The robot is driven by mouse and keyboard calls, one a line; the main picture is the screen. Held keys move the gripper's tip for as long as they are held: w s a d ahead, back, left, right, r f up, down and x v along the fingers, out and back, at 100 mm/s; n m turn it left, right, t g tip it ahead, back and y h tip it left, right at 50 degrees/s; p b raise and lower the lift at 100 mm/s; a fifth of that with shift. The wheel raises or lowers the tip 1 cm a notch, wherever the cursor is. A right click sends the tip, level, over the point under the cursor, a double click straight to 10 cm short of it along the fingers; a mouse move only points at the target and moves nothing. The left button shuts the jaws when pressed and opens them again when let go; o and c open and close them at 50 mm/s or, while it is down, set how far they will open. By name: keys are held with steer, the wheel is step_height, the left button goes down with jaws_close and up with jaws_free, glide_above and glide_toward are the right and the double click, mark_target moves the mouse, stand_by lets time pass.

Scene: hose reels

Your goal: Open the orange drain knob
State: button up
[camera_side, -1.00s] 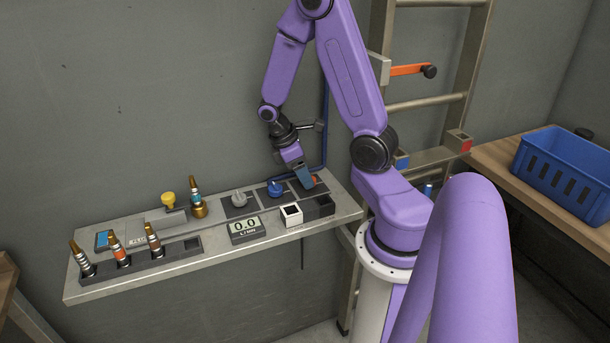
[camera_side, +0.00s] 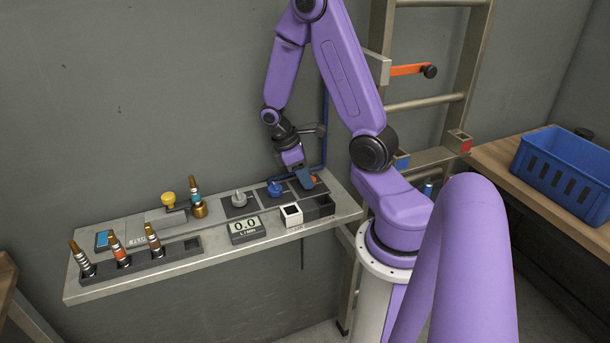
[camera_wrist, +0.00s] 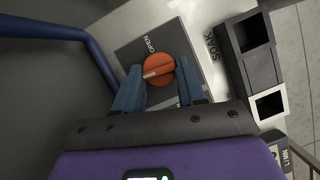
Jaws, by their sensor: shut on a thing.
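The orange drain knob (camera_wrist: 159,69) is round with a pale pointer mark and sits on a dark square plate. The word OPEN is printed on the plate above and left of it in the wrist view. The pale mark points to the lower left there. My gripper (camera_wrist: 160,73) has its two blue fingers on either side of the knob and is shut on it. In the side view my gripper (camera_side: 306,179) reaches down at the right end of the shelf panel. Only a sliver of the orange knob (camera_side: 315,180) shows behind the fingers.
A blue knob (camera_side: 275,188) and a grey knob (camera_side: 239,197) stand left on the same shelf (camera_side: 215,257). A display (camera_side: 246,228) reads 0.0. White and dark open boxes stand in front. A blue pipe (camera_side: 325,125) runs close behind my gripper.

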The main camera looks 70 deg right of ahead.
steer(key=shift+d+m+g+y, duration=0.1)
steer(key=shift+m+g+y, duration=0.25)
steer(key=shift+m, duration=0.75)
steer(key=o, duration=1.1)
steer(key=shift+c, duration=0.2)
steer(key=shift+w+r, duration=0.25)
steer(key=shift+r, duration=0.25)
step_height(320, 180, up, 9)
steer(key=shift+w+a, duration=0.2)
steer(key=shift+w, duration=0.15)
steer(key=shift+f, duration=0.1)
